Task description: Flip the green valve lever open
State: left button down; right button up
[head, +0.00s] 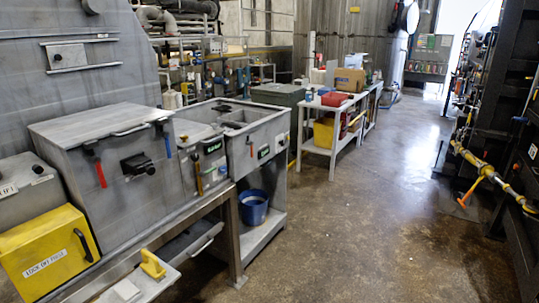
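I cannot clearly make out a green valve lever in the head view. The grey metal unit on the left carries a red lever (100,173) hanging down, a blue lever (167,144) and a yellow lever (198,179). Small green labels (214,147) show beside the yellow lever. On the right, a yellow pipe (487,171) runs along the dark machine, with an orange lever (469,192) sticking out low and tilted. Neither of my grippers is in view.
A yellow lockout box (48,252) stands at the lower left. A blue bucket (253,207) sits on the low shelf. A white table (333,145) with boxes stands further back. The concrete floor (385,220) between the left units and right machine is clear.

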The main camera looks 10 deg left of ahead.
aim_at(202, 174)
jog(key=i+l+z, duration=0.2)
jog(key=i, duration=0.65)
jog(key=i+l+z, duration=0.25)
jog(key=i, duration=0.55)
jog(key=i+u, duration=0.45)
jog(key=i+l+u, duration=0.2)
jog(key=u, duration=0.2)
jog(key=i+l+u, duration=0.3)
jog(key=u, duration=0.15)
jog(key=i+l+u, duration=0.55)
jog(key=l+u, duration=0.35)
jog(key=i+l+u, duration=0.1)
jog(key=l+u, duration=0.3)
